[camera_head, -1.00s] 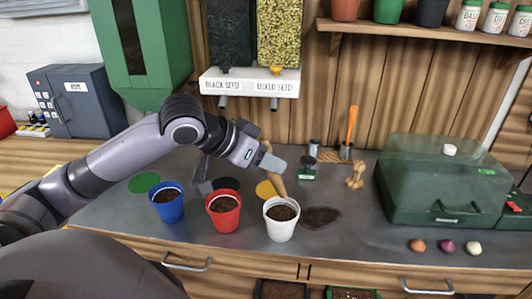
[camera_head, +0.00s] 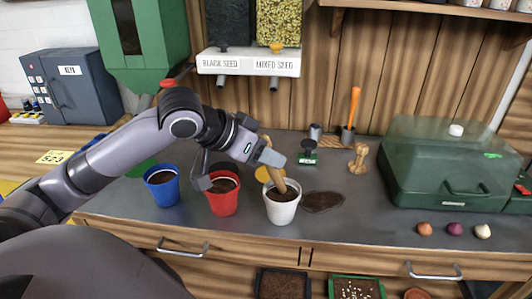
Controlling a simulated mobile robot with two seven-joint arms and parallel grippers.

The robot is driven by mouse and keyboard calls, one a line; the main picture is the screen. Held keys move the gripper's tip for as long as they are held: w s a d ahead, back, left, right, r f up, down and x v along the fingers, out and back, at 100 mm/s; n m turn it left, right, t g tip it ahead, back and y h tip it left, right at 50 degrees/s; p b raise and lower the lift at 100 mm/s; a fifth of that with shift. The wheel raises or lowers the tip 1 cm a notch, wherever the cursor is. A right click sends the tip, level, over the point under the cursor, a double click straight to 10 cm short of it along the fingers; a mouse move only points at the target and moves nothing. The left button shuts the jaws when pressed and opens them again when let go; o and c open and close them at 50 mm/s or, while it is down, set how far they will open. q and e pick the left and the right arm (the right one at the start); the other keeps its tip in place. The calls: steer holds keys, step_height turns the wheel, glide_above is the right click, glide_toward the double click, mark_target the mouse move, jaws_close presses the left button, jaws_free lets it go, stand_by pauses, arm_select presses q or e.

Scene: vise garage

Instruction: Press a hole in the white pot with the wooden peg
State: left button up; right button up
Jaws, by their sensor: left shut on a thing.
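The white pot (camera_head: 282,211), full of dark soil, stands upright on the grey worktop, right of the red pot. My left gripper (camera_head: 269,159) is just above its rim and is shut on the wooden peg (camera_head: 276,178). The peg slants down, with its lower end inside the pot's rim at the soil. I cannot tell how deep the tip reaches. My right gripper is not in view.
The red pot (camera_head: 223,203) and blue pot (camera_head: 163,188) stand to the left, both with soil. A dark soil patch (camera_head: 323,202) lies right of the white pot. A green covered box (camera_head: 450,165) and several bulbs (camera_head: 454,229) are farther right.

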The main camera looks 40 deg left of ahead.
mark_target(266, 135)
arm_select(q)
steer(key=shift+f+b, duration=0.35)
steer(key=shift+f, duration=0.35)
stand_by(1.1)
steer(key=shift+r, duration=0.1)
step_height(266, 135, up, 5)
steer(key=p, duration=0.6)
steer(key=shift+r, duration=0.95)
steer(key=shift+r, duration=3.05)
